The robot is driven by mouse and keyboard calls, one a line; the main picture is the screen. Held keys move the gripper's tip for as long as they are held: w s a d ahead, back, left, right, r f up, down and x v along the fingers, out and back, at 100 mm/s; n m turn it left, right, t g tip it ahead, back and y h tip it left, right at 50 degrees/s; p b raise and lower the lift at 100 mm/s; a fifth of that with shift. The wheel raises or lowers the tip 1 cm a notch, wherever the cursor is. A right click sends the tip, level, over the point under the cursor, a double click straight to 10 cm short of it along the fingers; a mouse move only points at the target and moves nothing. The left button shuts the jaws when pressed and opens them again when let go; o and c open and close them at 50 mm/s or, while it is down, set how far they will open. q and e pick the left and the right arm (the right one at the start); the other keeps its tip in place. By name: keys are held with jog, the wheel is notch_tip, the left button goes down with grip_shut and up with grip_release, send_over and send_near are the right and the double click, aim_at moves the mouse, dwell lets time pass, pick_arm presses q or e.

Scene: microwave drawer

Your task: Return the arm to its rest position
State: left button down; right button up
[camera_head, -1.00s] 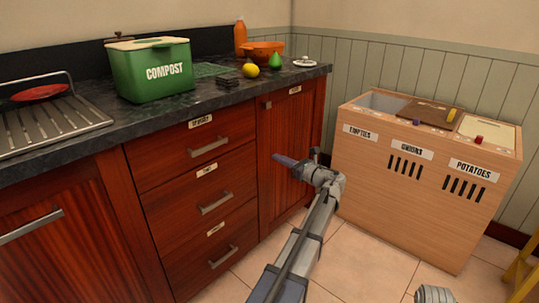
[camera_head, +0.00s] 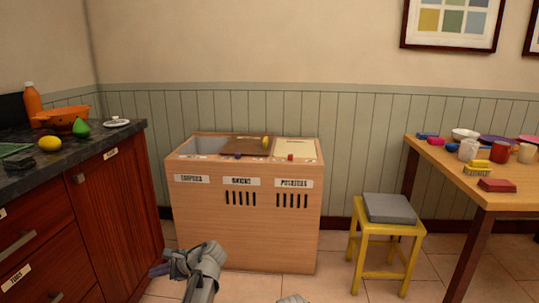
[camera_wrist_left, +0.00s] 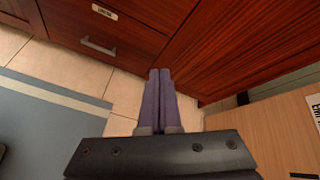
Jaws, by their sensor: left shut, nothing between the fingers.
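My left gripper (camera_head: 160,269) is low in the head view, in front of the gap between the counter cabinet and the wooden bin unit. In the left wrist view its two purple fingers (camera_wrist_left: 159,100) lie together, shut, with nothing between them. The fingers point toward the floor and the base of the red-brown cabinet. They touch nothing that I can see. A small grey piece at the bottom edge of the head view is too cut off to identify. My right gripper does not show clearly.
The wooden bin unit (camera_head: 245,235) stands close by on the right of my left gripper. The counter cabinet (camera_head: 115,215) is on its left. A yellow stool (camera_head: 387,232) and a table (camera_head: 455,172) stand further right. Tiled floor (camera_head: 335,275) lies open between.

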pick_arm(q)
jog(key=s+d+f+n+g+h+p, duration=0.1)
jog(key=s+d+f+n+h, duration=0.2)
jog(key=s+d, duration=0.55)
jog(key=s+d+f+n+h, duration=0.3)
jog(key=s+d+h, duration=0.15)
jog(key=d, duration=0.65)
jog(key=s+d+f+n+g+h+p, duration=0.1)
jog(key=s+d+f+n+h, duration=0.15)
jog(key=s+d, duration=0.55)
notch_tip(320, 180, up, 38)
jog(key=d+p, duration=0.2)
jog(key=p, duration=3.6)
jog(key=shift+w+f+h, duration=0.15)
jog(key=shift+w+h, duration=0.1)
jog(key=shift+h, duration=0.15)
jog(key=shift+n, duration=0.25)
